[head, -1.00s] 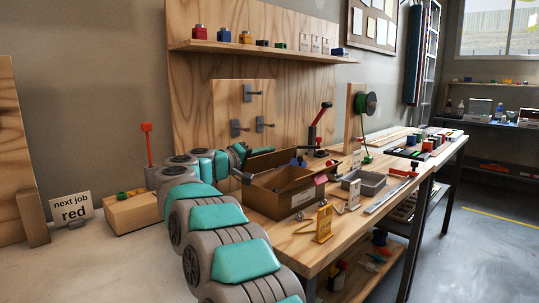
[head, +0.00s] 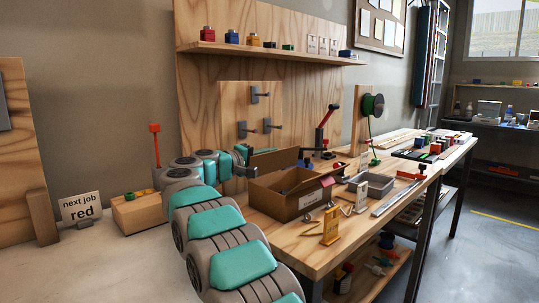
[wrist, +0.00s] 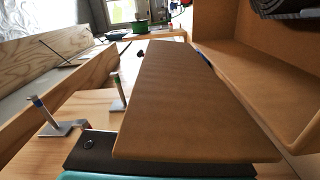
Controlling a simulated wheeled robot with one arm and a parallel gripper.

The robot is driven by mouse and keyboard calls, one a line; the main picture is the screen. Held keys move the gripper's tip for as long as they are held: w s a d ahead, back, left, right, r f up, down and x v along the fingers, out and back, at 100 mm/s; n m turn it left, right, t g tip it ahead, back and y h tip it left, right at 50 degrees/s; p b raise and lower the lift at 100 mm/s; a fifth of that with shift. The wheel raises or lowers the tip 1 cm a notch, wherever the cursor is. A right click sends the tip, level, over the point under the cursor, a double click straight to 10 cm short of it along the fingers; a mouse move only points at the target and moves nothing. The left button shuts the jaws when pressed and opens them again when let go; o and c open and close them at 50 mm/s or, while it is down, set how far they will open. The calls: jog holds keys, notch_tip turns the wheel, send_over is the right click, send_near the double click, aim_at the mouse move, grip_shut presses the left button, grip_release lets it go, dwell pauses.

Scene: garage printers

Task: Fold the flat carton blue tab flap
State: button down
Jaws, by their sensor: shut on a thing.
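The brown carton (head: 298,203) stands open on the wooden bench, with its far flap (head: 276,158) raised. A pink tab (head: 327,181) shows at its right end. My gripper (head: 245,165) is at the carton's left end, partly hidden behind my arm. In the wrist view, a brown flap (wrist: 185,100) fills the middle, sticking out beside the carton wall (wrist: 262,85). A small blue strip (wrist: 204,57) shows at the flap's far edge. A dark finger part lies under the flap's near end, and a dark ribbed part shows at top right. The contact itself is hidden.
A grey tray (head: 375,186) and yellow stands (head: 330,226) are right of the carton. A wooden block (head: 138,212) and a "next job red" sign (head: 80,208) are at left.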

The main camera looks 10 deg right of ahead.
jog(key=c, duration=1)
grip_release()
jog(key=v, duration=0.7)
jog(key=shift+s+a+f, duration=0.1)
jog(key=shift+s+a, duration=0.1)
jog(key=shift+a, duration=0.15)
jog(key=shift+d, duration=0.1)
